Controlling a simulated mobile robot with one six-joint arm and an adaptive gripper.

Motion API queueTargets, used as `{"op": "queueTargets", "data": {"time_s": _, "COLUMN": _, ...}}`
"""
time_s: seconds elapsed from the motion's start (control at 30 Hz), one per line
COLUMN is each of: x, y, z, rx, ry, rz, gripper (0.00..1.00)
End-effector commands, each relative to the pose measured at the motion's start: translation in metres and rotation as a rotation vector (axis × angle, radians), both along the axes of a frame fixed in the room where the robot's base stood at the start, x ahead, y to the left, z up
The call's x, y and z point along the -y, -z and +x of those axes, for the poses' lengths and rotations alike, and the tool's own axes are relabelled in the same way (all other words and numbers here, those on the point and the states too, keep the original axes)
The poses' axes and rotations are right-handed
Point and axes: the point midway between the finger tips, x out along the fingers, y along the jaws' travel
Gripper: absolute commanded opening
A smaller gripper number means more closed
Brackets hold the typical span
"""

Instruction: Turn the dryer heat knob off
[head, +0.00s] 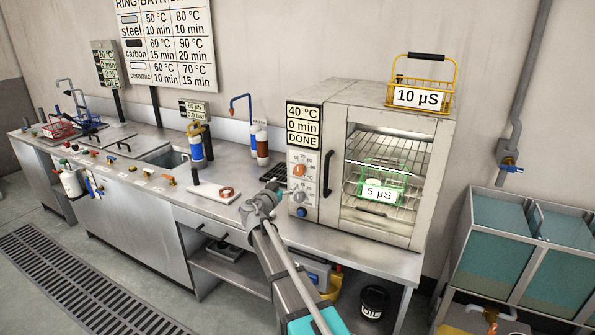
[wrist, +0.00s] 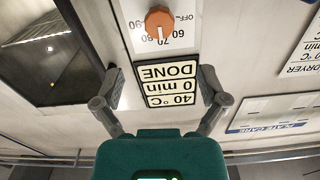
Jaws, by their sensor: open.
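The dryer (head: 382,108) is a pale cabinet with a glass door at the right end of the bench. Its orange heat knob (head: 299,169) is on the front panel under the display. In the wrist view, which is upside down, the heat knob (wrist: 159,22) is at the top, with its white mark toward about 70 and OFF printed to one side. The display (wrist: 168,83) reads 40 °C, 0 min, DONE. My gripper (wrist: 158,76) is open and empty, its fingers either side of the display in the picture, apart from the knob.
A grey knob (head: 299,197) and a blue button (head: 302,212) sit below the heat knob. The dark door handle (head: 327,174) is just right of them. A green basket (head: 383,172) is inside the dryer; a yellow basket (head: 422,80) stands on top.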

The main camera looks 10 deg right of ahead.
Motion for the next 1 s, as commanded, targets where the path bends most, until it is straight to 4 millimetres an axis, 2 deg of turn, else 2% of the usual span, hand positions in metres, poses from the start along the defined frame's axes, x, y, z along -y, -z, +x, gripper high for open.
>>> {"op": "queueTargets", "data": {"time_s": 0.6, "x": 0.052, "y": 0.0, "z": 0.075, "rx": 0.0, "ry": 0.001, "rz": 0.0, "gripper": 0.92}}
{"op": "queueTargets", "data": {"time_s": 0.8, "x": 0.064, "y": 0.0, "z": 0.091, "rx": 0.0, "ry": -0.001, "rz": 0.0, "gripper": 0.92}}
{"op": "queueTargets", "data": {"time_s": 1.0, "x": 0.07, "y": 0.0, "z": 0.098, "rx": 0.0, "ry": -0.001, "rz": 0.0, "gripper": 0.92}}
